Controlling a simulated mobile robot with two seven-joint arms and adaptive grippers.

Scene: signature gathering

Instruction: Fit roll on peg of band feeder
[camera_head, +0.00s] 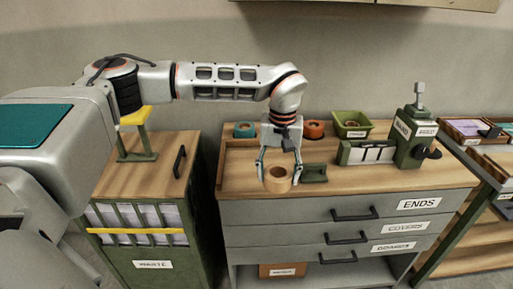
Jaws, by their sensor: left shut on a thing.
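My left gripper (279,166) points down over the front of the wooden cabinet top. Its fingers are shut on a tan roll (277,184), with its hollow facing up. The roll is near the front edge; I cannot tell whether it touches the surface. A small low green holder (315,177) is just right of the roll. It may be the band feeder, but I cannot make out a peg on it. A taller green device (410,140) with a grey post and dark knob stands at the right. My right gripper is not in view.
Behind the gripper are a teal roll (245,130), an orange roll (315,129) and a green bin (351,122). A green stand with white sheets (372,153) adjoins the tall device. A waste cabinet (150,262) stands left. The right front top is clear.

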